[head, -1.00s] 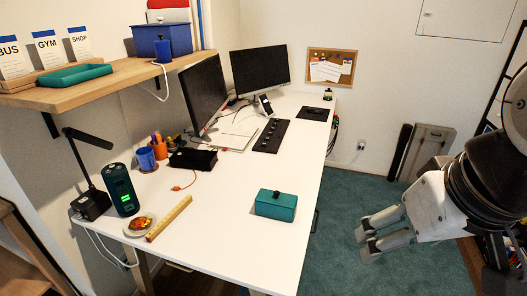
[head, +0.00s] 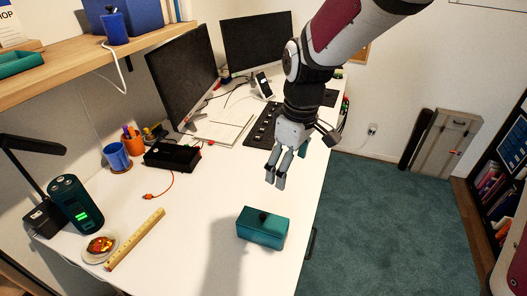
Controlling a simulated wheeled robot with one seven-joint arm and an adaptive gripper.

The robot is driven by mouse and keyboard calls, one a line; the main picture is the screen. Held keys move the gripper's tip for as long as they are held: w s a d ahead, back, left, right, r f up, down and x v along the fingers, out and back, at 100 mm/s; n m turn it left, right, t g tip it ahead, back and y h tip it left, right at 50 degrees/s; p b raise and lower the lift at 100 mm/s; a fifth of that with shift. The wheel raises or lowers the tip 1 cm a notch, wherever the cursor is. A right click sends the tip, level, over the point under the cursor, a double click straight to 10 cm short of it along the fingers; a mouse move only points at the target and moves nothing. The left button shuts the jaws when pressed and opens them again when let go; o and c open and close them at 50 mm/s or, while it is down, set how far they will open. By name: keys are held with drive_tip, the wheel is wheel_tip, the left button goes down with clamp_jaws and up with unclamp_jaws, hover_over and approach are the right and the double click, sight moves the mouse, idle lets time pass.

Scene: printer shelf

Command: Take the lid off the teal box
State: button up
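The teal box (head: 262,233) sits closed on the white desk near its right edge. Its lid (head: 265,219) is on, with a small dark knob (head: 263,215) in the middle. My gripper (head: 275,182) is above and behind the box, pointing down, apart from the knob. Its fingers are spread a little and nothing shows between them.
A wooden ruler (head: 136,239), a plate of food (head: 100,246) and a dark green cylinder device (head: 75,204) lie left on the desk (head: 190,230). A black box (head: 172,156) and monitors stand behind. The desk around the teal box is clear.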

drive_tip(key=w+a+f+n+g, duration=0.1)
drive_tip(key=w+a+f+n, duration=0.2)
drive_tip(key=a+f, duration=0.35)
approach(263, 216)
drive_tip(key=shift+h, duration=0.3)
drive_tip(key=f, duration=0.5)
drive_tip(key=shift+w+f+p, duration=0.1)
drive_tip(key=shift+w+p, duration=0.15)
drive_tip(key=shift+p, duration=0.1)
drive_tip(key=shift+s+a+f+p, duration=0.15)
drive_tip(key=shift+f+p, duration=0.1)
drive_tip(key=shift+f, duration=1.05)
drive_tip(key=shift+a+f+p, duration=0.15)
drive_tip(key=shift+f+p, duration=0.05)
drive_tip(key=shift+f, duration=1.15)
drive_tip(key=c, duration=1.2)
